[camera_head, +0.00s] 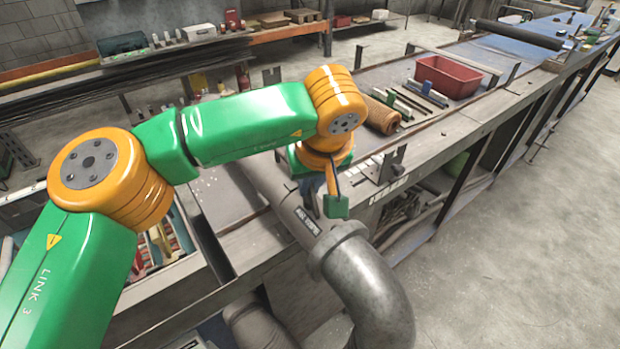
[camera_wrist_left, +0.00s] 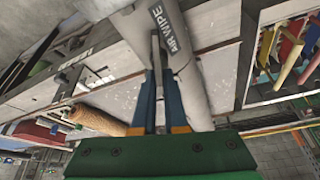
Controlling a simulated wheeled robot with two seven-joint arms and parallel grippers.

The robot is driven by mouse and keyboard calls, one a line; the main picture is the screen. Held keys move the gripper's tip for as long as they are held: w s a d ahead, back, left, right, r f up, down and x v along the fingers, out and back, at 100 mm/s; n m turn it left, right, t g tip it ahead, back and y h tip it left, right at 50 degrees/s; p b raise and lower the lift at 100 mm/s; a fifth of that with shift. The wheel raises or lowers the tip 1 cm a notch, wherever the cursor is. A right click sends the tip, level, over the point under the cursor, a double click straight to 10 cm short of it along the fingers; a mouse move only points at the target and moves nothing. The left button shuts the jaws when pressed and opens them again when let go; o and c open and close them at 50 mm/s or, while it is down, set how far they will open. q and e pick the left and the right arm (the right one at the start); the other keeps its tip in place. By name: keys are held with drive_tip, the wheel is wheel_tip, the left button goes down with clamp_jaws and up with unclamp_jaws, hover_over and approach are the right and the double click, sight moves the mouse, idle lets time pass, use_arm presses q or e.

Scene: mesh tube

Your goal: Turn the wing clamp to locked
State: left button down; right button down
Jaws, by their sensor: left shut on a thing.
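In the left wrist view my left gripper (camera_wrist_left: 158,76) has its two blue fingers closed on a thin grey upright piece, which I take to be the wing of the wing clamp (camera_wrist_left: 155,48). The piece stands in front of a grey pipe marked "AIR WIPE" (camera_wrist_left: 182,58). In the head view my left gripper (camera_head: 310,200) points down at the same pipe (camera_head: 283,200), next to its lettering. There the clamp is hidden behind the gripper and wrist. Whether the clamp is at its locked mark cannot be seen. My right gripper is not in view.
A large grey pipe elbow (camera_head: 375,285) stands close in front of the gripper. A brown roll (camera_head: 383,115), a red bin (camera_head: 448,76) and small metal brackets are on the long bench to the right. Coloured-handled tools (camera_head: 160,245) lie in a tray at left. The right floor is clear.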

use_arm(q)
drive_tip(key=n+y+p, duration=0.1)
drive_tip(key=n+p, duration=0.1)
drive_tip(key=n, duration=0.1)
drive_tip(key=shift+r, duration=0.1)
drive_tip(key=shift+n+g, duration=0.3)
idle(0.5)
drive_tip(key=c, duration=1)
unclamp_jaws()
drive_tip(key=shift+o, duration=0.2)
drive_tip(key=v, duration=0.7)
drive_tip(key=shift+w+d, duration=0.1)
drive_tip(key=shift+w, duration=0.05)
